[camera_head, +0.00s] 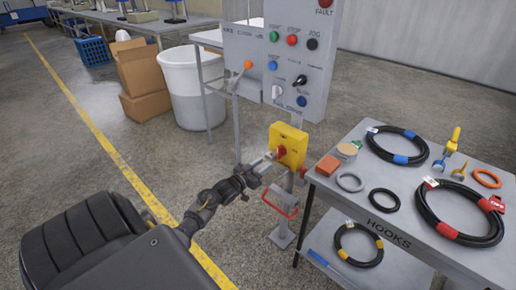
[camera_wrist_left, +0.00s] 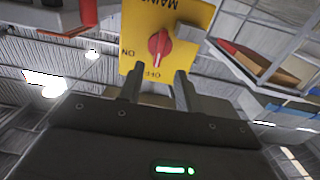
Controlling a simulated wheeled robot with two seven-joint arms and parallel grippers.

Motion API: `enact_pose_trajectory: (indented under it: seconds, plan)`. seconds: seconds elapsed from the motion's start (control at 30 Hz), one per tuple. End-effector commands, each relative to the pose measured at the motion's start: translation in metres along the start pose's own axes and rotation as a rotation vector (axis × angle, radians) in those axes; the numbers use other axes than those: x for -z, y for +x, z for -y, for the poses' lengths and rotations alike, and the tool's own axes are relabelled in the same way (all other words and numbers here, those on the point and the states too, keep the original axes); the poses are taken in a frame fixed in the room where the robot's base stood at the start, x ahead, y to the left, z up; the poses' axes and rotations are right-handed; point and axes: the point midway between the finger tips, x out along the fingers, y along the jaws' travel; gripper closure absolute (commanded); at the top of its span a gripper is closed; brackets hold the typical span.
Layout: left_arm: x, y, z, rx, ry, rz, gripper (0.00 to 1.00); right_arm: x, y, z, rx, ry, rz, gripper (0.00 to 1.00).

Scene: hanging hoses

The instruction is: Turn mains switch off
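The mains switch is a yellow box (camera_head: 288,146) on a grey post, with a red rotary knob (camera_head: 282,152) on its front. In the left wrist view the yellow plate (camera_wrist_left: 190,14) appears upside down with MAINS, ON and OFF lettering. There the red knob (camera_wrist_left: 159,46) has a pale mark at its lower end, pointing towards the OFF lettering. My left gripper (camera_head: 270,157) is at the box front, close to the knob. Its two fingers (camera_wrist_left: 160,84) are apart, with nothing visible between them; the knob shows just beyond their tips. I cannot tell whether they touch it. My right gripper is not in view.
A control panel (camera_head: 277,60) with buttons stands above the box. A red handle (camera_head: 281,204) is below it. A table (camera_head: 402,222) with several hose coils stands close at right. A white bin (camera_head: 190,92) and cardboard boxes (camera_head: 142,78) are behind left. Floor at left is clear.

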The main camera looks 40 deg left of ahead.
Motion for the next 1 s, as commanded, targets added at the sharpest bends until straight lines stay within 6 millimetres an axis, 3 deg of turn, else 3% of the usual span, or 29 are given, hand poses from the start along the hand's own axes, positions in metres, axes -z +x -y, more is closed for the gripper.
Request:
enact_pose_trajectory:
  seconds: [0.23,0.87,0.93,1.0]
  plan:
    - [0.0,-0.023,0.0,0.0,-0.001,0.0,0.65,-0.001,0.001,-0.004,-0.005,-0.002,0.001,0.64]
    - [0.0,-0.024,0.0,0.0,0.007,0.001,0.65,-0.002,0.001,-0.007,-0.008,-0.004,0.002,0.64]
    - [-0.006,-0.024,0.005,0.019,0.045,0.025,0.65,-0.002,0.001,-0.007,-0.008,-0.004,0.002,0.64]
    - [-0.03,-0.027,0.014,0.054,0.072,0.088,0.65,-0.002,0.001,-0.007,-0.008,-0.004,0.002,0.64]
